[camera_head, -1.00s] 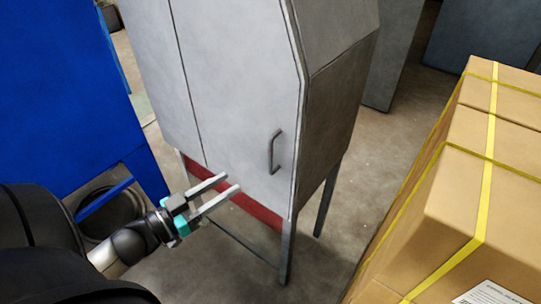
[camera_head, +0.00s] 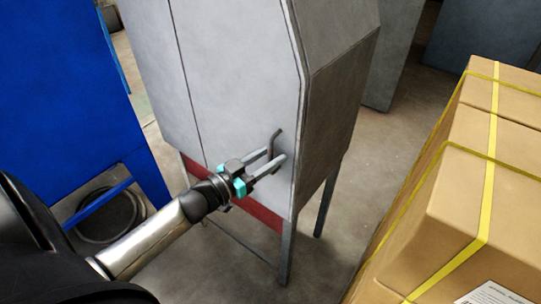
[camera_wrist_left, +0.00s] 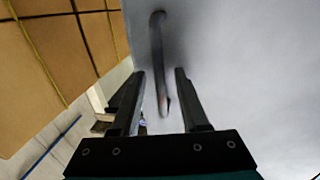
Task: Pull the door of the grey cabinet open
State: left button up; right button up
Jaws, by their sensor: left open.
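The grey cabinet (camera_head: 338,100) stands on legs in the middle of the head view, and its door (camera_head: 240,90) is shut. A dark bar handle (camera_head: 275,142) sits upright near the door's right edge. My left gripper (camera_head: 276,158) is open at the handle's lower part, which its fingers partly hide. In the left wrist view the handle (camera_wrist_left: 158,60) runs between the two open fingers (camera_wrist_left: 157,82). I cannot tell whether either finger touches it. My right gripper is not in view.
Strapped cardboard boxes (camera_head: 480,190) fill the right side. A blue machine (camera_head: 60,90) stands at the left. Bare floor (camera_head: 365,170) lies between the cabinet and the boxes. Other grey cabinets (camera_head: 395,60) stand behind.

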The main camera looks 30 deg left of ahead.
pick_arm(q)
jog(key=shift+w, duration=0.2)
grip_shut()
dwell(0.3)
jog(key=shift+d, duration=0.1)
dwell(1.0)
